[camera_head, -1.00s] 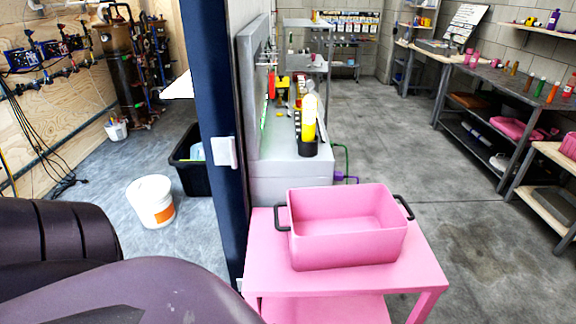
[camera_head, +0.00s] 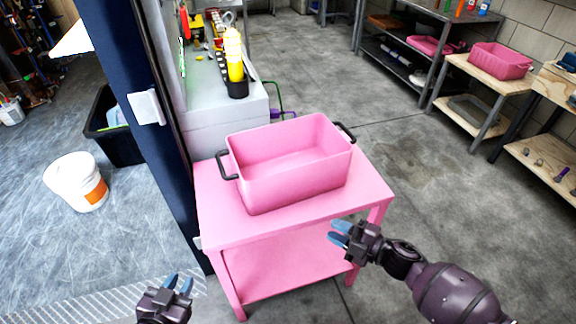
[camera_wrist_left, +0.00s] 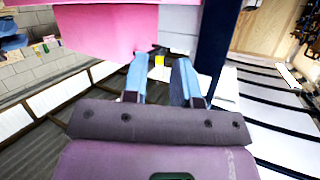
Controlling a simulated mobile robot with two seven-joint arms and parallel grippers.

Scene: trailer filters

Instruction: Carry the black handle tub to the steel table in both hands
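The pink tub with two black handles (camera_head: 290,182) sits upright and empty on a pink cart (camera_head: 300,222). One black handle (camera_head: 227,165) is on its left end and the other (camera_head: 346,132) on its right end. My left gripper (camera_head: 178,284) is low at the bottom left, in front of the cart and apart from the tub; its blue fingers are open and empty in the left wrist view (camera_wrist_left: 162,82). My right gripper (camera_head: 340,233) is in front of the cart's right side, below the tub, with its blue fingers apart and nothing between them. The steel table (camera_head: 440,25) is partly visible at the back right.
A dark blue post (camera_head: 150,130) stands just left of the cart. A grey bench (camera_head: 215,105) with a yellow bottle is behind it. A white bucket (camera_head: 76,182) and a black bin are at left. Wooden shelves (camera_head: 485,72) line the right. The floor right of the cart is clear.

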